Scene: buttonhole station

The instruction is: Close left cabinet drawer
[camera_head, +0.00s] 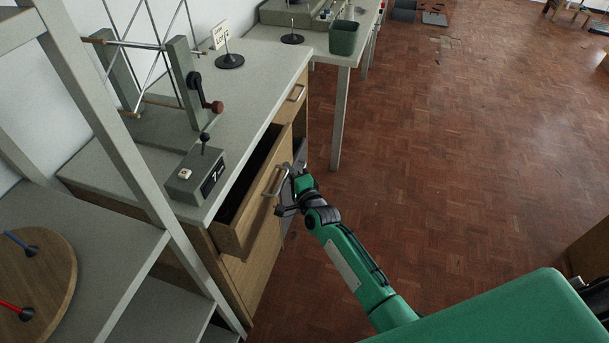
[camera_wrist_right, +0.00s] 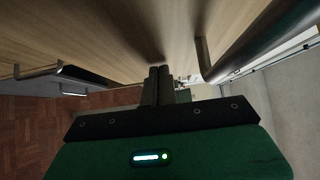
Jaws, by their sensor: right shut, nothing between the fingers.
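The left cabinet drawer (camera_head: 249,205) is wooden and stands open, pulled out from under the grey worktop, with its dark inside showing. Its metal bar handle (camera_head: 275,181) is on the front face. My right gripper (camera_head: 285,190) is at the drawer front, close beside the handle. In the right wrist view the two fingers (camera_wrist_right: 158,72) are together with nothing between them, close to the wooden front (camera_wrist_right: 120,30). The handle (camera_wrist_right: 204,62) shows to their right there. I cannot tell whether the fingertips touch the wood. My left gripper is not in view.
A grey box with a lever (camera_head: 197,176) and a winding frame (camera_head: 185,85) stand on the worktop (camera_head: 262,72). Another drawer (camera_head: 294,100) farther along looks shut. A grey shelf rack (camera_head: 125,130) stands at the left. The parquet floor (camera_head: 450,140) at the right is mostly clear.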

